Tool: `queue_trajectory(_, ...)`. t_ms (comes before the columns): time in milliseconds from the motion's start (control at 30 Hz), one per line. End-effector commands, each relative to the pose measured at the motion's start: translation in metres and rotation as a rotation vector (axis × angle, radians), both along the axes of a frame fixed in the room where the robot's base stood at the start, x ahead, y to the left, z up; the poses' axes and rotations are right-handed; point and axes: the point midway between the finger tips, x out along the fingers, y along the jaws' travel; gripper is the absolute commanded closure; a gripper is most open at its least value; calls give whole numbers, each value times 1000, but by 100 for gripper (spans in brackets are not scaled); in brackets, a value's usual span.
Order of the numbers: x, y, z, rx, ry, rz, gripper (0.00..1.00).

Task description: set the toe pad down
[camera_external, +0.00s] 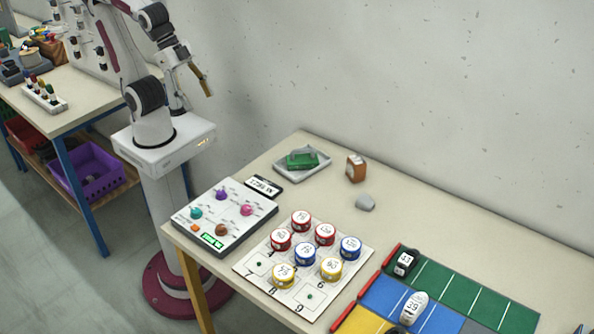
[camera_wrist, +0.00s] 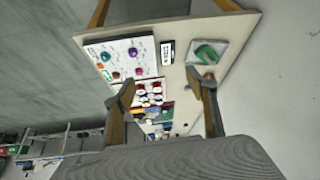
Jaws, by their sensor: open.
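My gripper (camera_external: 194,94) is raised high above and behind the table's left end, open. In the wrist view my gripper (camera_wrist: 160,82) shows its two fingers apart with nothing held between them; the table lies far beyond. No thing is clearly marked as the toe pad. A green piece (camera_external: 302,159) lies in a pale tray (camera_external: 318,170) near the back edge; it also shows in the wrist view (camera_wrist: 208,53). A small grey lump (camera_external: 365,202) lies on the bare table right of the tray. I cannot tell which of them is the toe pad.
A brown block (camera_external: 356,168) stands near the wall. A knob panel (camera_external: 225,218), a small display (camera_external: 264,187) and a numbered board (camera_external: 304,264) with several round tins are in front. Bare table lies around the grey lump.

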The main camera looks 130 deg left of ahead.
Motion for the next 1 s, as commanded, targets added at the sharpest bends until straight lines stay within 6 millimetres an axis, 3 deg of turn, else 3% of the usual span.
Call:
queue_trajectory(100, -20, -11, -4, -17, -7, -55, 43)
queue_trajectory(300, -38, -22, -10, -33, -12, -116, 43)
queue_trajectory(1000, -41, -25, -12, -37, -12, -126, 43)
